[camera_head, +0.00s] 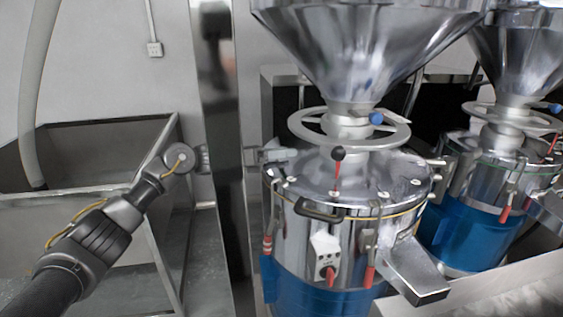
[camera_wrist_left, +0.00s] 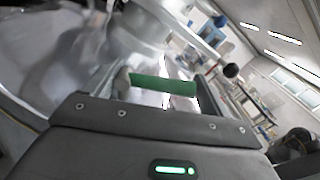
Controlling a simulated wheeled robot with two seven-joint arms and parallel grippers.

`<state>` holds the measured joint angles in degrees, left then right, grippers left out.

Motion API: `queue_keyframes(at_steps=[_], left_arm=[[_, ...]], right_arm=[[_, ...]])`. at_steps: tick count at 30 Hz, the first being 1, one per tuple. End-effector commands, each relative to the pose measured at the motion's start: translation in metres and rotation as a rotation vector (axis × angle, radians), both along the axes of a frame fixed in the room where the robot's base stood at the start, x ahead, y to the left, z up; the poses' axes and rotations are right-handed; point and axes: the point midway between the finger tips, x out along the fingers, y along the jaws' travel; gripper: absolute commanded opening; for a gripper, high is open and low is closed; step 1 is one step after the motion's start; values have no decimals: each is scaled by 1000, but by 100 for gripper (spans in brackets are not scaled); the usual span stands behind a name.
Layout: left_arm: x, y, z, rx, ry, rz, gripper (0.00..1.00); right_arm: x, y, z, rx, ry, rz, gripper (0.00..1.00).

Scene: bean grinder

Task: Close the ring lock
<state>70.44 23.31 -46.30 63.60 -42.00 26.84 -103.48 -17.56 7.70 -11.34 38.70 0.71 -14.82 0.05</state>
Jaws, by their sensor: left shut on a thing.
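The near grinder has a shiny steel body (camera_head: 345,240) with a blue lower part (camera_head: 318,295). A thin yellowish band (camera_head: 402,211) runs around its lid seam. My left gripper (camera_head: 268,156) reaches in from the left to the upper left side of the grinder, at lid height. It is shut on a green handle (camera_wrist_left: 163,86), which shows in the wrist view just beyond the gripper body. In the head view the handle is hidden at the gripper. I cannot tell how the handle joins the ring lock. My right gripper is not in view in the head view.
A steel post (camera_head: 222,130) stands close to my left wrist. A handwheel (camera_head: 393,137) and a hopper (camera_head: 362,45) sit above the lid. A second grinder (camera_head: 480,215) stands at the right, a steel bin (camera_head: 90,190) at the left.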

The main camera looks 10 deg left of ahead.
Motion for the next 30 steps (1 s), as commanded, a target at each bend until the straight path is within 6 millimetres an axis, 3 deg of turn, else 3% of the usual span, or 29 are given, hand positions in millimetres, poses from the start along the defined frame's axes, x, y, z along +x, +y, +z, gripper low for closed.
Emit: queue_keyframes(at_steps=[12, 29, 30], left_arm=[[4, 2, 7, -70, 192, 1, 42], [4, 2, 8, -82, 224, 1, 42], [4, 2, 8, -82, 224, 1, 87]], right_arm=[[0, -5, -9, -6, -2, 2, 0], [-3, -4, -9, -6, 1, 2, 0], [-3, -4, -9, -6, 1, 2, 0]])
